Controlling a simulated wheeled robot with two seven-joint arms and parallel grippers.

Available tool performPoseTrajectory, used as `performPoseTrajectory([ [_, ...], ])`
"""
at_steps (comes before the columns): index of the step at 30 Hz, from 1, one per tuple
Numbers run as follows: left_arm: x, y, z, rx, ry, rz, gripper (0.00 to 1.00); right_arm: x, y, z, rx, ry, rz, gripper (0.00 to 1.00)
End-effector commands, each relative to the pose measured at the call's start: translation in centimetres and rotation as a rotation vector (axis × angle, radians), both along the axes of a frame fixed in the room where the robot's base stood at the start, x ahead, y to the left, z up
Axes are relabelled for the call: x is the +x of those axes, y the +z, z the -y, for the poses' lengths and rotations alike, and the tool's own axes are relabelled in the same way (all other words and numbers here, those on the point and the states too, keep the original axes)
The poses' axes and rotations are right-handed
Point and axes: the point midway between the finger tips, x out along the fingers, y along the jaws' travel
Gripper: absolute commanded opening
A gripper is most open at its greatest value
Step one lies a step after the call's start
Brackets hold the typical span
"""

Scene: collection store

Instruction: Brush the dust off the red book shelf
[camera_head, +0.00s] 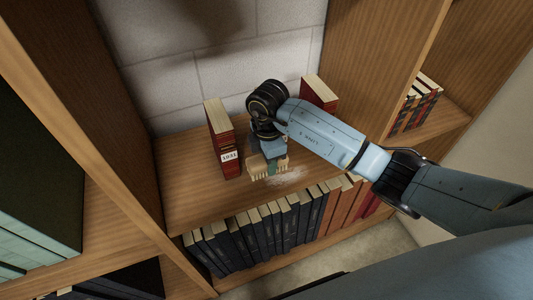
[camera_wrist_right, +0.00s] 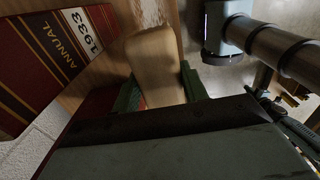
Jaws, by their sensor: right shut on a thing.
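My right gripper (camera_head: 268,155) is shut on a wooden brush (camera_head: 260,167), low over the middle shelf board (camera_head: 194,190). Its pale bristles point down at the board; I cannot tell whether they touch it. A patch of whitish dust (camera_head: 289,178) lies just right of the brush. In the right wrist view, the brush's pale wooden body (camera_wrist_right: 156,62) sits between the two green fingers. Another red book (camera_head: 319,92) stands behind my arm. My left gripper is out of view.
A wooden upright (camera_head: 110,100) bounds the shelf on the left, another (camera_head: 375,60) on the right. Dark and red books (camera_head: 255,232) fill the shelf below. More books (camera_head: 415,103) stand in the right bay. A red book labelled 1933 (camera_wrist_right: 50,55) is close in the right wrist view.

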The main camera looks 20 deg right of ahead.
Motion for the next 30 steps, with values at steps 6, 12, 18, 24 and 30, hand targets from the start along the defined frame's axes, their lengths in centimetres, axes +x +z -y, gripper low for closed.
performPoseTrajectory([
  [6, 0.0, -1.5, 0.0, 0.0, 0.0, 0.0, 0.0, -0.1, -1.7, 0.1, 0.001, -0.002, -0.001, 0.25],
  [12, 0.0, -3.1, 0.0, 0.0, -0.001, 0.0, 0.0, -0.2, -3.6, 0.3, 0.001, -0.005, -0.002, 0.25],
  [18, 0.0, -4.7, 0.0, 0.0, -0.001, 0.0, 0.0, -0.2, -5.4, 0.4, 0.001, -0.008, -0.001, 0.25],
  [24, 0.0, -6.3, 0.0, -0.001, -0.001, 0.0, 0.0, -0.2, -7.1, 0.6, 0.001, -0.011, 0.0, 0.25],
  [30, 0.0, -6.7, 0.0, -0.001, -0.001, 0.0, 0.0, -0.1, -8.1, 1.7, 0.0, -0.01, -0.002, 0.22],
])
